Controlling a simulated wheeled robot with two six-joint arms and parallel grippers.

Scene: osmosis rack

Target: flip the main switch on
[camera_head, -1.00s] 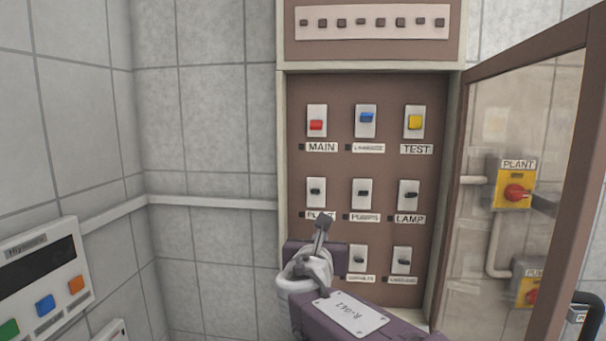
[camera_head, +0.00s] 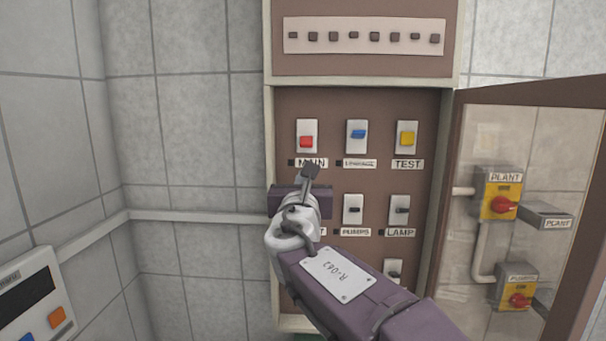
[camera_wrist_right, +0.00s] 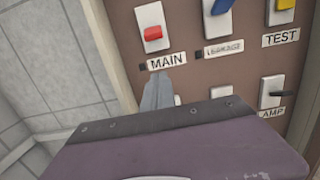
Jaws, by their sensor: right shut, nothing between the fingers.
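The main switch (camera_head: 306,141) is a red rocker on a white plate, top left in the open cabinet. Its red part sits in the lower half of the plate. It also shows in the right wrist view (camera_wrist_right: 152,32), above its MAIN label (camera_wrist_right: 166,61). My right gripper (camera_head: 310,171) is shut and empty, its tip just below the switch and in front of the label's lower edge. In the right wrist view the shut fingertips (camera_wrist_right: 160,87) point up, below the label. I see no contact with the switch. The PLANT switch below is hidden behind my gripper. My left gripper is not in view.
A blue switch (camera_head: 357,131) and a yellow TEST switch (camera_head: 406,137) stand to the right in the same row. Black switches, PUMPS (camera_head: 353,209) and LAMP (camera_head: 400,210), are below. The glass cabinet door (camera_head: 530,98) stands open at the right.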

